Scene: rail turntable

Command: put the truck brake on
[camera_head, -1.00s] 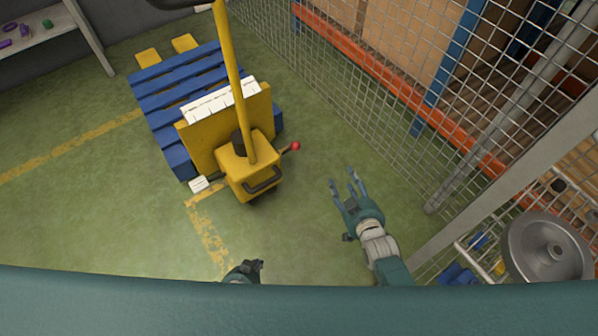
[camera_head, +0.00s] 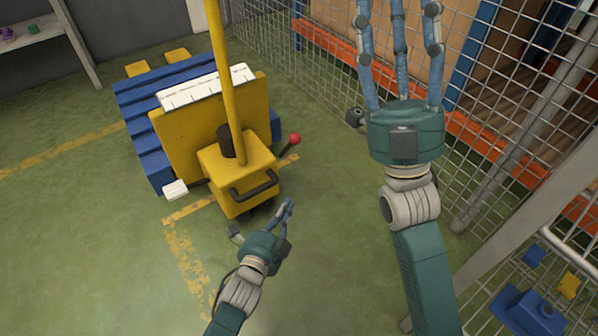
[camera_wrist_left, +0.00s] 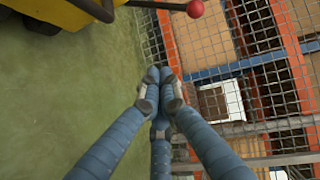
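The yellow pallet truck (camera_head: 238,165) stands at the blue pallet, with its tall yellow handle (camera_head: 222,70) upright. A short dark lever with a red knob (camera_head: 294,138) sticks out from the right side of its body, tilted up and right. The red knob also shows at the top edge of the left wrist view (camera_wrist_left: 195,8). My left gripper (camera_head: 287,206) is below and slightly left of the knob in the head view, apart from it. Its fingertips are together and hold nothing. My right gripper (camera_head: 398,12) is raised at the right, fingers spread, empty.
The blue pallet (camera_head: 135,108) lies behind the truck. A wire mesh fence (camera_head: 340,75) and orange beam (camera_head: 465,128) run along the right. A blue bin (camera_head: 525,315) sits lower right. Green floor is clear around the truck's front.

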